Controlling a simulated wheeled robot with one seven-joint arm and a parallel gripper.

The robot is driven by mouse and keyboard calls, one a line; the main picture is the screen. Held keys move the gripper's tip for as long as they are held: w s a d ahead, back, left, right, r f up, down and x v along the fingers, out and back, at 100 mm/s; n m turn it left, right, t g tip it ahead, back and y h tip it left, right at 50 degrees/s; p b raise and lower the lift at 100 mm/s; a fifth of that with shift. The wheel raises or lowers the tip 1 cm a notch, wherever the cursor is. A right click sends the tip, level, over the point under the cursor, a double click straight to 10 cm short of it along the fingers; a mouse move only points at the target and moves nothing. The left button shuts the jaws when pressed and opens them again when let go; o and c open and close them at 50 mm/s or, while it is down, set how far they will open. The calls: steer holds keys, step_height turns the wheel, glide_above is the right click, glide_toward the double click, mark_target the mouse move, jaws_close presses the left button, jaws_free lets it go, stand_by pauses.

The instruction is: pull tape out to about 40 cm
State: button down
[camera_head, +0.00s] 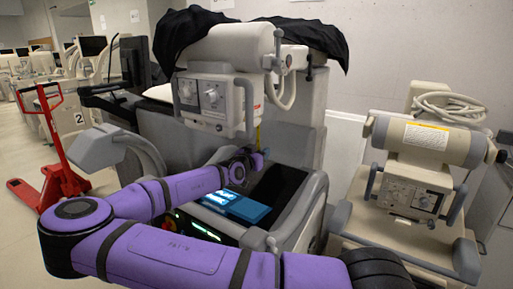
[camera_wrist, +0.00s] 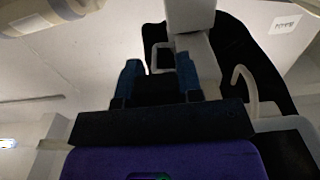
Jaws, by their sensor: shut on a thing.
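A thin yellow strip, the tape (camera_head: 258,137), shows just above my gripper, below the beige machine head of the covered cart. My gripper (camera_head: 260,156), with blue-teal fingertips, is at the lower end of this strip and is shut on it. In the wrist view, the two blue fingers (camera_wrist: 159,75) stand up with a dark area between them. The tape itself cannot be made out there. Its case and its pulled-out length cannot be told.
The beige machine head (camera_head: 215,95) with grey handles hangs over the gripper, under a black cover (camera_head: 185,30). A blue lit panel (camera_head: 235,205) lies below. Another beige cart (camera_head: 415,185) stands at right, and a red pallet jack (camera_head: 58,165) at left.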

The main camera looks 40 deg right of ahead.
step_height(320, 180, down, 5)
steer(key=shift+f, duration=0.15)
steer(key=c, duration=0.8)
jaws_free()
steer(key=shift+o, duration=0.2)
steer(key=v, duration=1.1)
